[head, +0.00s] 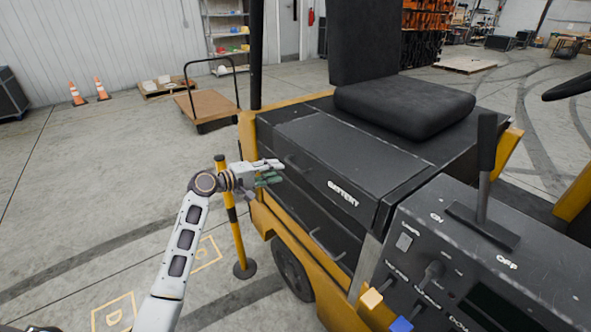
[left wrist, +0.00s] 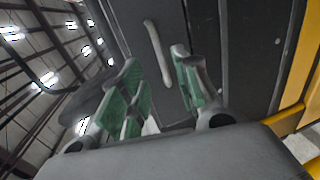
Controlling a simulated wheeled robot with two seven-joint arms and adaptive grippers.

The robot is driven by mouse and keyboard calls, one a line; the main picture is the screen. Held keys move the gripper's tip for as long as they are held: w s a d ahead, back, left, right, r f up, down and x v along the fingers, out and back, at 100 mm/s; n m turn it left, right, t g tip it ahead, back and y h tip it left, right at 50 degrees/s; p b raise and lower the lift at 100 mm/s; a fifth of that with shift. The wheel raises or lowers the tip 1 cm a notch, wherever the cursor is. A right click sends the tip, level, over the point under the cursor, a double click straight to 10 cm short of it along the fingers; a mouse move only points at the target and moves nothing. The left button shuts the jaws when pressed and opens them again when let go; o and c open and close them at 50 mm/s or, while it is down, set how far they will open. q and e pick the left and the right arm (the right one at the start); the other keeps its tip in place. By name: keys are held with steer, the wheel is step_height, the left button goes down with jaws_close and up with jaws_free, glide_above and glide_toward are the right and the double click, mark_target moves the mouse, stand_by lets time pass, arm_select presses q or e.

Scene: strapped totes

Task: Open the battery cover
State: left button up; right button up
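The battery cover (head: 345,150) is a dark grey box-like lid marked "BATTERY" on the side of a yellow and black vehicle, and it sits closed. A bar handle (head: 297,164) is on its near side, toward the left end. My left gripper (head: 272,174) is just left of that handle. In the left wrist view the handle (left wrist: 157,53) is ahead of the green-padded fingers (left wrist: 165,85). My right gripper is not in view.
A black seat (head: 405,105) stands behind the cover. A control panel (head: 450,265) with a lever (head: 486,155) is at the right. A yellow and black post (head: 232,220) stands close to my left arm. Open floor lies to the left.

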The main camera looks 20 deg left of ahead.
mark_target(294, 167)
arm_select(q)
steer(key=b+x, duration=0.3)
steer(key=x, duration=0.5)
steer(key=shift+w+d+f, duration=0.1)
steer(key=shift+w+d, duration=0.05)
steer(key=shift+w, duration=0.1)
steer(key=shift+w+d, duration=0.3)
steer(key=shift+w, duration=0.05)
steer(key=shift+c, duration=0.8)
jaws_close()
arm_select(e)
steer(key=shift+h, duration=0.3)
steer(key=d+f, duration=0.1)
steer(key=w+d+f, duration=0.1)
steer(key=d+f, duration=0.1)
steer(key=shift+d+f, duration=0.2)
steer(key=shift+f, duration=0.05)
